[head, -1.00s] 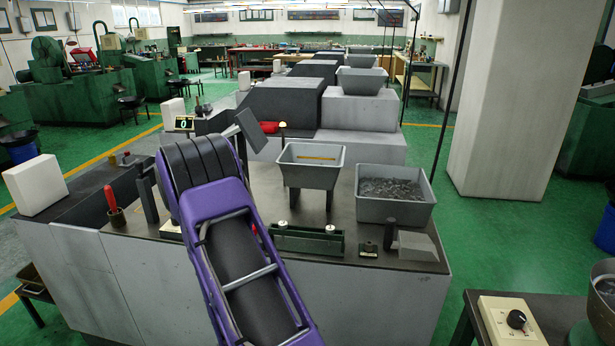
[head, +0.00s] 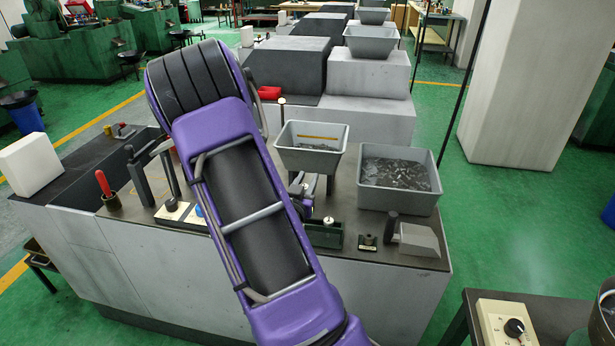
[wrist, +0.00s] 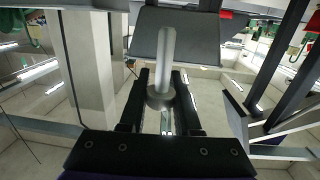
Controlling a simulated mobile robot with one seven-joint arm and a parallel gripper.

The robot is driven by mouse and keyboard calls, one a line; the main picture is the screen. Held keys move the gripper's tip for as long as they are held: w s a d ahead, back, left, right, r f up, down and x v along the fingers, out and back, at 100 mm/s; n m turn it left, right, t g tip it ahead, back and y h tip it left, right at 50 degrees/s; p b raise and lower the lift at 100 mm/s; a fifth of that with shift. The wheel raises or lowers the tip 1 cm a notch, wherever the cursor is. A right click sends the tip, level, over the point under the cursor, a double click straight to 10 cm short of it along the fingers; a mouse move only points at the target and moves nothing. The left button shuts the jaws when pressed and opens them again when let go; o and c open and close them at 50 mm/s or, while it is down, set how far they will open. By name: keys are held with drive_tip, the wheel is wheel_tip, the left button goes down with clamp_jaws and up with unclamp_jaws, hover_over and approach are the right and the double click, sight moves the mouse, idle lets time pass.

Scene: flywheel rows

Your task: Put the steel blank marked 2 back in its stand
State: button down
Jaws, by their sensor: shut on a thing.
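In the wrist view, my gripper (wrist: 161,88) has its two dark fingers closed on a pale grey steel piece (wrist: 166,52), a rod with a wider round collar between the fingers. I take it to be the steel blank; no number is readable on it. In the head view, my purple arm crosses the bench, and part of my wrist (head: 307,190) shows below the small hopper; the fingertips and blank are hidden there. A dark green stand (head: 326,236) with a silver knob-like top sits at the bench front, its left part behind my arm. I cannot tell whether it is the blank's stand.
A grey hopper (head: 311,147) and a grey bin of metal parts (head: 398,182) stand close behind and right. A small dark block (head: 368,242) and a grey wedge (head: 418,239) lie right of the green stand. A red-handled tool (head: 103,184) stands left.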

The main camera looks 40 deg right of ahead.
drive_tip(key=shift+f+b, duration=0.1)
drive_tip(key=shift+b, duration=0.4)
wheel_tip(320, 180, down, 4)
drive_tip(key=b, duration=0.4)
drive_tip(key=shift+f+b, duration=0.1)
drive_tip(key=shift+b, duration=0.65)
idle(0.5)
drive_tip(key=shift+f, duration=0.1)
idle(0.5)
drive_tip(key=shift+f+b, duration=2.35)
drive_tip(key=shift+f, duration=0.25)
